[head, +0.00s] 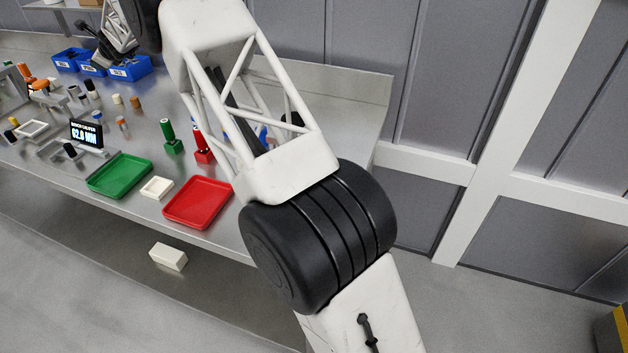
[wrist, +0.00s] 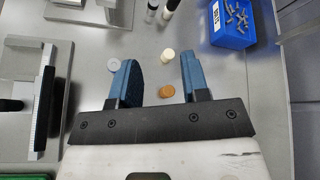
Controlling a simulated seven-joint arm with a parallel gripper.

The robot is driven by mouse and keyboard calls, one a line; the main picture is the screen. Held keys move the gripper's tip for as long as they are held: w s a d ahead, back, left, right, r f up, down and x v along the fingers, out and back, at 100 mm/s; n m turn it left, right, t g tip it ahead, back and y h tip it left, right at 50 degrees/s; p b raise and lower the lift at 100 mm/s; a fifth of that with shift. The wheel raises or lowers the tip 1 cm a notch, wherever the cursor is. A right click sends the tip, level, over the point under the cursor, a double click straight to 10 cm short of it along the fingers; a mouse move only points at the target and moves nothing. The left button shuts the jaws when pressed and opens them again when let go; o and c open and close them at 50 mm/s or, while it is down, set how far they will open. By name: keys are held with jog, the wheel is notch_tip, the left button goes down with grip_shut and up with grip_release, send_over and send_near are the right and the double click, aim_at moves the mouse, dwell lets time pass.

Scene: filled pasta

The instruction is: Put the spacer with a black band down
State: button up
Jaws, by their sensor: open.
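My gripper (wrist: 158,63) is open, its two blue fingers apart with nothing held between them. A cream spacer (wrist: 167,56) and an orange-brown spacer (wrist: 166,91) stand on the bench below and between the fingers, in the wrist view. Two pale and dark spacers, one left (wrist: 152,11) and one right (wrist: 171,7), stand at the top edge of the wrist view. Either may be the one with a black band; I cannot tell. In the head view, pale and dark spacers (head: 91,88) stand near the blue bins.
A blue bin (wrist: 232,24) of metal parts is at right. A grey fixture (wrist: 40,95) is at left, and a grey ring (wrist: 114,65) lies nearby.

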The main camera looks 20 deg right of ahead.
jog(key=s+d+r+n+g, duration=0.1)
jog(key=s+d+r+n, duration=0.2)
jog(key=s+d+r, duration=0.45)
jog(key=s+d+r+n+g, duration=0.1)
jog(key=s+d+r+n, duration=0.25)
jog(key=s, duration=0.75)
jog(key=s+d+r+n+g+h, duration=0.1)
jog(key=s+d+n, duration=0.2)
jog(key=s+d, duration=0.55)
jog(key=s+d+r+n+g+h, duration=0.1)
jog(key=s+d+n+h, duration=0.15)
jog(key=s, duration=1.05)
jog(key=s+d+f+n+g+h, duration=0.1)
jog(key=s+d+f+n, duration=0.2)
jog(key=s, duration=1.1)
jog(key=s+d+f+n+g+h, duration=0.1)
jog(key=s+d+f+n, duration=0.3)
jog(key=s+d, duration=0.4)
jog(key=s+d+f+n+g+h, duration=0.1)
jog(key=s+d+f, duration=0.4)
jog(key=s, duration=1.7)
jog(key=shift+s+d+n+h, duration=0.15)
jog(key=shift+d+n+h, duration=0.2)
jog(key=shift+n+h, duration=0.65)
jog(key=shift+y, duration=0.35)
jog(key=shift+c, duration=0.3)
